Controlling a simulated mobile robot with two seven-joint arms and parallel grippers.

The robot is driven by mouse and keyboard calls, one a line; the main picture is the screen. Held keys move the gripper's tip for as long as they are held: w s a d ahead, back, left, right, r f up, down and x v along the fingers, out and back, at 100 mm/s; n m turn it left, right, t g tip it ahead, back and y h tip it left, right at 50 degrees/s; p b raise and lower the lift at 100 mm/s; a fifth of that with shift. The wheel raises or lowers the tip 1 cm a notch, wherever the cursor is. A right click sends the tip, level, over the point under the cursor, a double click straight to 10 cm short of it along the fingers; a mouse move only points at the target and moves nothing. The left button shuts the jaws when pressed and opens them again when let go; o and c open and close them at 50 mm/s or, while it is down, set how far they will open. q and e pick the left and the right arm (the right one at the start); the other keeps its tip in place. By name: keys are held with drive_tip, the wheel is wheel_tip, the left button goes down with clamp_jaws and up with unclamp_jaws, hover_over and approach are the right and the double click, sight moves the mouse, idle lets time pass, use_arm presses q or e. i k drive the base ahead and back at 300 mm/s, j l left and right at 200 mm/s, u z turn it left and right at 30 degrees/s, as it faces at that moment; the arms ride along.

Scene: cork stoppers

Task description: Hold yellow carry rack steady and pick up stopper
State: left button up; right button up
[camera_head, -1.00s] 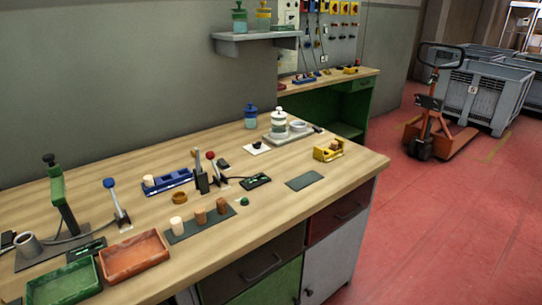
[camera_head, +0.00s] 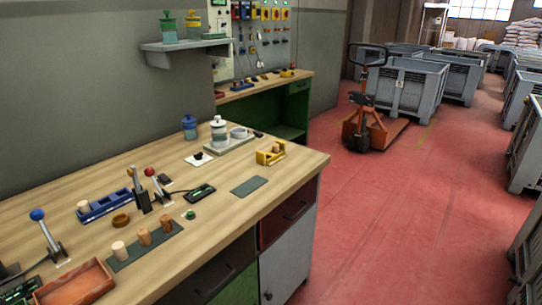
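The yellow carry rack (camera_head: 270,153) stands near the right end of the wooden workbench, with what looks like a tan stopper in it. Several cork stoppers stand in a row on a dark strip at the front: a pale one (camera_head: 119,249), a brown one (camera_head: 143,237) and a darker one (camera_head: 166,226). A blue rack (camera_head: 104,206) lies behind them with a pale stopper (camera_head: 83,206) at its left end. Neither of my grippers is in view.
A dark green mat (camera_head: 249,186) lies on the bench (camera_head: 215,225) in front of the yellow rack. Levers with a blue knob (camera_head: 37,215) and a red knob (camera_head: 149,172) stand up from the bench. An orange tray (camera_head: 75,287) is at the lower left. Red floor (camera_head: 410,220) to the right is open.

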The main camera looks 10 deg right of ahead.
sight(276, 148)
drive_tip(key=l+z, duration=0.1)
drive_tip(key=z, duration=0.3)
drive_tip(key=i+z, duration=0.15)
drive_tip(key=z, duration=0.2)
drive_tip(key=i+l+z, duration=0.1)
drive_tip(key=z, duration=0.3)
drive_tip(key=i+z, duration=0.1)
drive_tip(key=z, duration=0.25)
drive_tip(key=i, duration=3.3)
drive_tip(key=i+l+u, duration=0.2)
drive_tip(key=i, duration=0.2)
drive_tip(key=i+u, duration=0.25)
drive_tip(key=i+l+u, duration=0.2)
drive_tip(key=i, duration=0.25)
drive_tip(key=u, duration=1.8)
